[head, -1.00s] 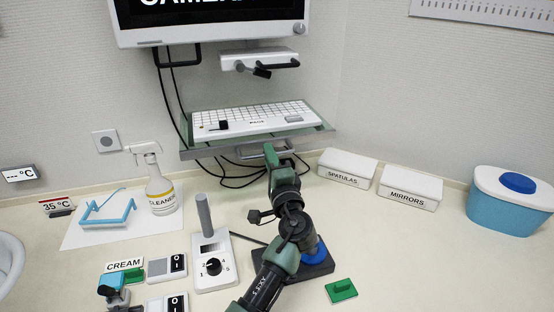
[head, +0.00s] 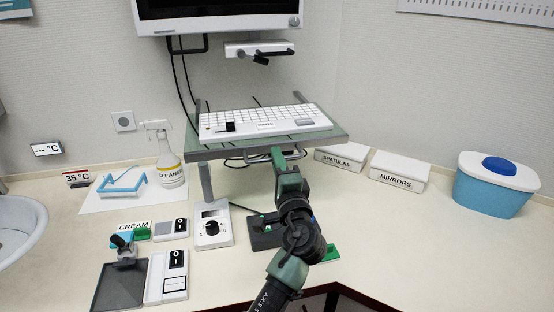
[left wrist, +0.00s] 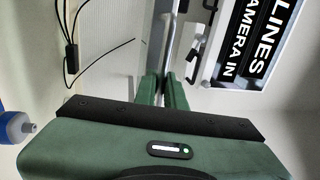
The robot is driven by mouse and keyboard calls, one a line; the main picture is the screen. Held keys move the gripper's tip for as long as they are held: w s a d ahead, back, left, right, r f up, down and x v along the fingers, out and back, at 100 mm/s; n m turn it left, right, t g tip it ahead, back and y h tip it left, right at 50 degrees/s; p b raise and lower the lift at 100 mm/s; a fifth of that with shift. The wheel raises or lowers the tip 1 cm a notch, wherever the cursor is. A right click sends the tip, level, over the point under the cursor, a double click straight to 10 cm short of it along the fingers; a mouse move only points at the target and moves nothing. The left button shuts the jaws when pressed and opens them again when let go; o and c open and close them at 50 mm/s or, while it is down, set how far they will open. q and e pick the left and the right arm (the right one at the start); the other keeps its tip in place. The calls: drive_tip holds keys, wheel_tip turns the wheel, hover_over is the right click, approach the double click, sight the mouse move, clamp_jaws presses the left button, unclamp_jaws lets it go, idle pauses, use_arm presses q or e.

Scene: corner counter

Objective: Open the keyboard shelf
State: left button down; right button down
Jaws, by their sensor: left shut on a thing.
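The keyboard shelf (head: 225,152) is a glass-like grey-green tray below the monitor, and a white keyboard (head: 285,120) lies on it. It stands out from the wall, with its side rails showing behind. A metal bar handle (head: 296,155) runs under its front edge. My left gripper (head: 278,156) is at this front edge, shut on the handle. In the left wrist view the two green fingers (left wrist: 163,90) close around the bar, which runs upward between them; the exact contact is partly hidden. My right gripper is not in view.
The monitor (head: 220,17) hangs above the shelf. White boxes (head: 400,170) and a blue tub (head: 495,187) stand to the right. The counter at front right is clear.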

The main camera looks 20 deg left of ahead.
use_arm(q)
drive_tip(key=shift+r, duration=0.1)
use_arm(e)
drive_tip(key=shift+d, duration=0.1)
use_arm(q)
drive_tip(key=c, duration=1.5)
unclamp_jaws()
drive_tip(key=shift+s, duration=0.1)
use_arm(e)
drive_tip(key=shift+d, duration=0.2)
